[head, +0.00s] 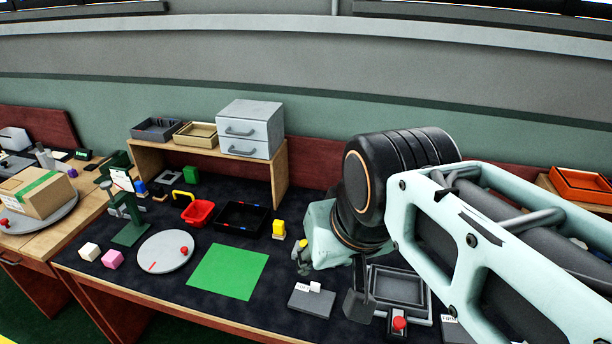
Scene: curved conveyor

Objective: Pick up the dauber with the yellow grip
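A green sheet (229,272), a round grey plate (165,251), a black tray (241,218) and a red bin (198,212) lie left. A grey block (312,300) and grey tray (397,288) lie near the front. A wooden shelf (280,178) with drawers (251,129) stands behind.

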